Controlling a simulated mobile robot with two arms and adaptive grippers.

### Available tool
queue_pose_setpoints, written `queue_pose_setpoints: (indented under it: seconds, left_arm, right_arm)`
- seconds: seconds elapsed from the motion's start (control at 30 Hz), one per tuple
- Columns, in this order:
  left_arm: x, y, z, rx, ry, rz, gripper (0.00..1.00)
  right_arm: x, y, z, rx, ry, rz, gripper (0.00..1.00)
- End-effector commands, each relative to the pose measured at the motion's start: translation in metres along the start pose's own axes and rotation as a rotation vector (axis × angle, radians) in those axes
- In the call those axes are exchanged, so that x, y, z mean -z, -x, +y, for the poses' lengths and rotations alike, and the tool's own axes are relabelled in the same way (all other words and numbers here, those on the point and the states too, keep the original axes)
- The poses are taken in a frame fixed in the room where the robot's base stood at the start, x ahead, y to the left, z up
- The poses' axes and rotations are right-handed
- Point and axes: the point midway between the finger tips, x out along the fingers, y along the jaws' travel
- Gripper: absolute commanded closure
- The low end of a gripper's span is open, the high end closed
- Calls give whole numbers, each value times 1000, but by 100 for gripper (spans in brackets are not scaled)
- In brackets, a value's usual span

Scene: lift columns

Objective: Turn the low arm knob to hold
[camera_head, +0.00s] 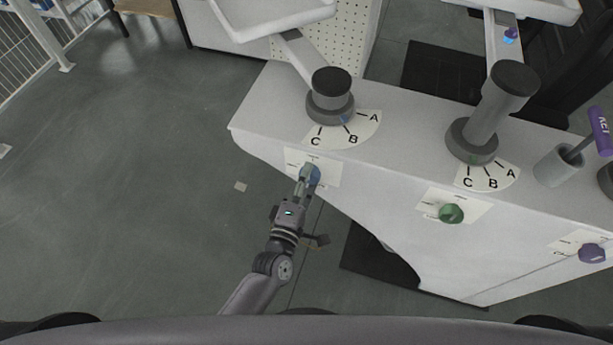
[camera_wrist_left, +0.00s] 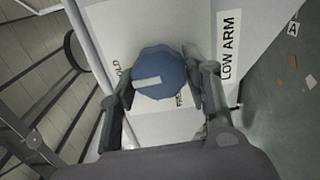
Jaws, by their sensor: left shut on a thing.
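The low arm knob is blue and faceted, on a white plate on the front face of the white bench. It shows in the head view (camera_head: 313,174) and large in the left wrist view (camera_wrist_left: 158,66). My left gripper (camera_head: 307,180) is shut on it, one finger on each side in the left wrist view (camera_wrist_left: 159,92). A pale pointer bar on the knob lies nearly level, slightly tilted. The plate's partly hidden "HOLD" word (camera_wrist_left: 118,70) is left of the knob; another word (camera_wrist_left: 180,98) at lower right is mostly covered. A "LOW ARM" label (camera_wrist_left: 228,47) is at right.
A green knob (camera_head: 451,213) and a purple knob (camera_head: 592,253) sit farther right on the bench front. Two dark-capped columns (camera_head: 331,88) (camera_head: 490,110) stand on top beside A-B-C dials. Open grey floor (camera_head: 130,190) lies to the left.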

Motion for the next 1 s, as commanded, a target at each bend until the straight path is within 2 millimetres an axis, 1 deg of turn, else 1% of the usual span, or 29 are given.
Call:
queue_pose_setpoints:
  seconds: [0.23, 0.63, 0.67, 0.93, 1.0]
  left_arm:
    - [-1, 0, 0, 0, -46, -1, 84]
    - [-1, 0, 0, 0, -53, -1, 84]
    - [-1, 0, 0, 0, -53, -1, 55]
    - [0, 0, 0, 0, -51, 0, 37]
    - [0, 0, 0, 0, -51, 0, 37]
  right_arm:
    - [0, 2, 2, -2, 1, -1, 66]
    - [-1, 2, 3, -3, 1, -1, 66]
    - [-1, 2, 3, -3, 1, -1, 66]
    - [-1, 2, 3, -3, 1, -1, 66]
    - [-1, 2, 3, -3, 1, -1, 66]
